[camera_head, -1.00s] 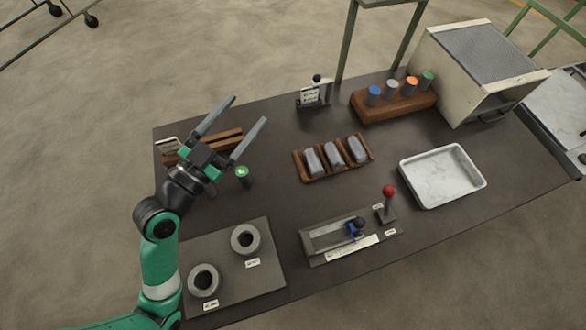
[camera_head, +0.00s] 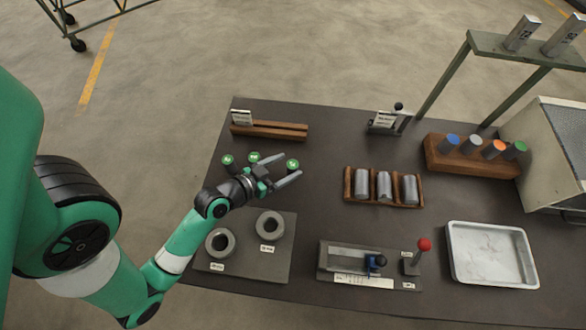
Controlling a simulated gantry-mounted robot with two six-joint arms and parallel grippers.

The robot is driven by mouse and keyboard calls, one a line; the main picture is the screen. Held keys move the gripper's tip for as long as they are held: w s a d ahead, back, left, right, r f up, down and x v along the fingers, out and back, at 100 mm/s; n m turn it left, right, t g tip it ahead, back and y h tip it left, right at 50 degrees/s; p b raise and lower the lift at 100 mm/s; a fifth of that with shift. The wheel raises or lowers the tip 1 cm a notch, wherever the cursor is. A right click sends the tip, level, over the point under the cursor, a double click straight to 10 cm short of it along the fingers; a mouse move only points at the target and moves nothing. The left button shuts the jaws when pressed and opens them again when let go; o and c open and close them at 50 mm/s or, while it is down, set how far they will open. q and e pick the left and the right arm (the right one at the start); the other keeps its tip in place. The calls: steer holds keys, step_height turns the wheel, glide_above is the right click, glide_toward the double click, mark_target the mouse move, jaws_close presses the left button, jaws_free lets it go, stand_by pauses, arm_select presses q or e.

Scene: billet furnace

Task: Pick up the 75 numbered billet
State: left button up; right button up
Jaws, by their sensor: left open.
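Two grey metal billets with dark number marks stand on the green shelf at the top right: a left billet (camera_head: 522,32) and a right billet (camera_head: 564,36). The marks are too small to read surely, so I cannot tell which is 75. Three plain grey cylinders (camera_head: 384,186) lie in a wooden cradle (camera_head: 347,188) on the table. My left gripper (camera_head: 292,164) is open over the left part of the table, far from the shelf. A green-topped cylinder (camera_head: 292,166) appears between its fingertips; I cannot tell their heights apart. My right gripper is out of view.
Two more green-topped cylinders (camera_head: 228,160) stand near my left gripper. A wooden rack (camera_head: 458,164) holds colour-topped cylinders. A white tray (camera_head: 490,255), a red-knobbed lever (camera_head: 424,244) and a furnace-like box (camera_head: 548,165) are at right. Grey rings (camera_head: 220,242) sit front left.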

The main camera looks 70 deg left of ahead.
arm_select(q)
steer(key=shift+d+b+x, duration=0.15)
steer(key=shift+b+x, duration=0.15)
steer(key=shift+x, duration=1.05)
steer(key=shift+d+b+x, duration=0.15)
steer(key=shift+b+x, duration=0.15)
steer(key=shift+x, duration=1.1)
jaws_close()
